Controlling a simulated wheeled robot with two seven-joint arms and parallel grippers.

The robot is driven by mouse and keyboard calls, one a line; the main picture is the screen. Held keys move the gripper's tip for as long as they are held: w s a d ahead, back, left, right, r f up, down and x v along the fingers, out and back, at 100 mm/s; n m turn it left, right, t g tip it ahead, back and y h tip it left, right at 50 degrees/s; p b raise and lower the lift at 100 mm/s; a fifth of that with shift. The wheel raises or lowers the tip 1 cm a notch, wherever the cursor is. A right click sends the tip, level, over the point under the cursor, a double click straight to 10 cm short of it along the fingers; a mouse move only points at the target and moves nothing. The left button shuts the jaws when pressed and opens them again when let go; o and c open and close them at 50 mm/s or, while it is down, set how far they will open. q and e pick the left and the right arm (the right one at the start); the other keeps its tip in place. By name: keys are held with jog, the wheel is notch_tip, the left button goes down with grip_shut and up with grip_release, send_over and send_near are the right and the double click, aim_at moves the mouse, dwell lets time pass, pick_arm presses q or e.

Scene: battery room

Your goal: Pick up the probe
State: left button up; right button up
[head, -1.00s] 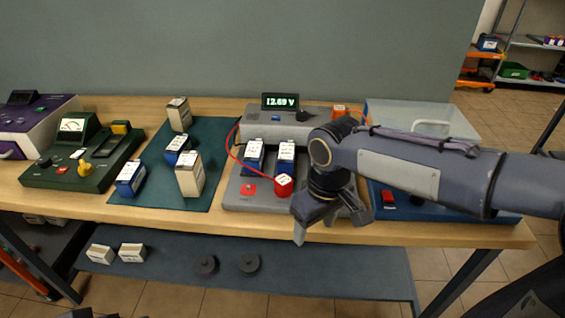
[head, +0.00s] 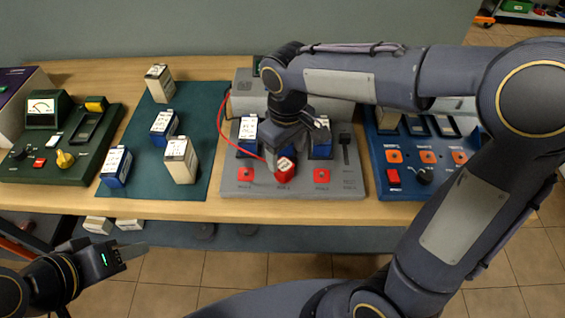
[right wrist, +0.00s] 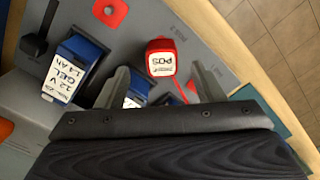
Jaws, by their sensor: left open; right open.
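The probe (head: 285,170) is a small red block with a white label. It stands at the front of the grey tester (head: 245,186), and a red cable joins it from the left. In the right wrist view the probe (right wrist: 161,58) shows its "POS" label and lies between and just beyond the two fingertips, with a gap on each side. My right gripper (head: 290,150) is open and empty, pointing down just behind and above the probe; its fingers are partly hidden in the head view. My left gripper (head: 125,256) is open and empty in front of the table, at lower left.
Blue batteries (head: 247,135) stand in the tester close behind the probe; another (right wrist: 69,66) is near my right fingers. A green mat (head: 145,186) with several batteries is to the left. A blue charger (head: 393,177) is to the right.

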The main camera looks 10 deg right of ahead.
aim_at(284, 164)
jog(key=f, duration=0.5)
jog(key=shift+w+a+f, duration=0.15)
jog(key=shift+a+f, duration=0.05)
jog(key=shift+f, duration=0.05)
jog(key=c, duration=1.2)
jog(key=shift+o, duration=0.2)
jog(key=shift+r, duration=0.15)
